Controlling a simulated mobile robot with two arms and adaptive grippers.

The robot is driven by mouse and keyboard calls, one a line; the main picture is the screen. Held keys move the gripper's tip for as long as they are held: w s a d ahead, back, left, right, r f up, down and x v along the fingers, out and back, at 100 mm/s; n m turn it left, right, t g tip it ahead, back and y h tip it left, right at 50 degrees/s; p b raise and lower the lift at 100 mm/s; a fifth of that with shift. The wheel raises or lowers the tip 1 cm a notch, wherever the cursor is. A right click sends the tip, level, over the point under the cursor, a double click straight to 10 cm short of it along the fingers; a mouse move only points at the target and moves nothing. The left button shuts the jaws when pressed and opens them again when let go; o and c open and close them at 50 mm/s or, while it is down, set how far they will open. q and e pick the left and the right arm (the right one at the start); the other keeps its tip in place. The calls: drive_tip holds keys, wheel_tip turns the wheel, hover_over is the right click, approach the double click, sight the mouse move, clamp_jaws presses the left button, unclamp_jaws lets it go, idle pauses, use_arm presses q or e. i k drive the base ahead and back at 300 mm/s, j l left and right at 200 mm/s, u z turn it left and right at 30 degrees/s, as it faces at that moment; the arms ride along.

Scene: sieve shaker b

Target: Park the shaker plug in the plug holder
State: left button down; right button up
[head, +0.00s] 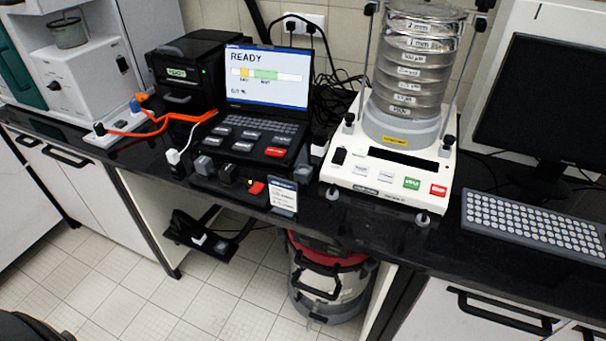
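The sieve shaker (385,182) stands on the right half of the black bench with its labelled sieve stack upright. At the bench's front edge is a dark low holder-like block (222,190). A grey plug-like piece (203,166), a black one (228,173) and a red one (257,188) sit on it. A white plug-like piece (173,157) with a white cable is just left of it. Which of these is the shaker plug, I cannot tell. Neither of my grippers can be made out in view.
A console with a READY screen (267,77) stands behind the block. A white power strip (97,138) with orange cables lies to its left. A small sign (283,196) stands to its right. A keyboard (530,225) is at right. A drum-like vacuum (330,285) is below the bench.

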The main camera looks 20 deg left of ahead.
sight(320, 135)
drive_tip(key=j+z, duration=0.1)
drive_tip(key=z, duration=0.35)
drive_tip(key=k+j+z, duration=0.15)
drive_tip(key=j, duration=0.2)
drive_tip(key=j+z, duration=0.2)
drive_tip(key=j, duration=0.15)
drive_tip(key=k+j+z, duration=0.15)
drive_tip(key=j, duration=0.2)
drive_tip(key=k+j+z, duration=0.2)
drive_tip(key=k+j, duration=0.2)
drive_tip(key=j, duration=0.2)
drive_tip(key=k+j, duration=0.2)
drive_tip(key=j, duration=0.15)
drive_tip(key=k+j, duration=0.15)
drive_tip(key=j, duration=0.25)
drive_tip(key=z, duration=0.05)
